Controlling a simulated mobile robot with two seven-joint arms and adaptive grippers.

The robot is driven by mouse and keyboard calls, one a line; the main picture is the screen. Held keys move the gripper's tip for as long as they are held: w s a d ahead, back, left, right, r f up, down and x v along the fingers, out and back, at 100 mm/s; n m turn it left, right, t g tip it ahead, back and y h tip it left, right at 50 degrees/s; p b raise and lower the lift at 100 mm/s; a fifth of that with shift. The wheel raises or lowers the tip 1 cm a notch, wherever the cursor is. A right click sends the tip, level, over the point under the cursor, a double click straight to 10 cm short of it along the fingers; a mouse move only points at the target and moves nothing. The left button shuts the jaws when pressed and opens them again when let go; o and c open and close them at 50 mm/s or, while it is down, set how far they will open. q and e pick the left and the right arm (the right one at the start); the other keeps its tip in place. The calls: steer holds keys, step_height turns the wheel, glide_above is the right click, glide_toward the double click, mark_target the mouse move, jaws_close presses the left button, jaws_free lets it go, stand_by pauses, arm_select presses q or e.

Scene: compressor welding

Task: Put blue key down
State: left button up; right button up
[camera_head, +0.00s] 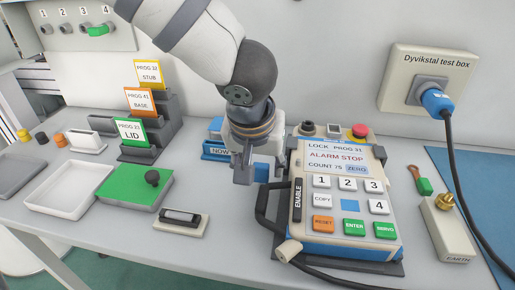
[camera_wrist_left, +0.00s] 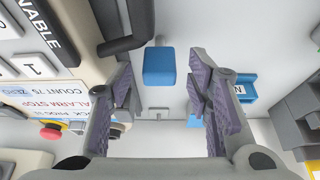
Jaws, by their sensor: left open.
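The blue key (camera_wrist_left: 159,65) is a small plain blue block. In the left wrist view it shows between and just beyond the fingertips, with a gap on both sides. In the head view part of it (camera_head: 262,173) shows beside the fingers, just left of the pendant. My left gripper (camera_head: 251,172) is open and points down close to the table; its two spread fingers also show in the wrist view (camera_wrist_left: 162,78). Whether the key rests flat on the table is hard to tell. My right gripper is not in view.
The pendant (camera_head: 345,247) with its cable stands close on the right; its keypad has a blank blue square (camera_head: 349,205). A blue "NOW" holder (camera_head: 216,151) is just left of the gripper. A green plate (camera_head: 130,193) and a small stamp-like block (camera_head: 181,219) lie further left.

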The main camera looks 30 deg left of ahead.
arm_select(q)
steer(key=a+v, duration=0.1)
steer(key=v, duration=0.8)
steer(key=shift+s+d+r, duration=0.2)
steer(key=shift+s+d, duration=0.05)
steer(key=shift+d, duration=0.25)
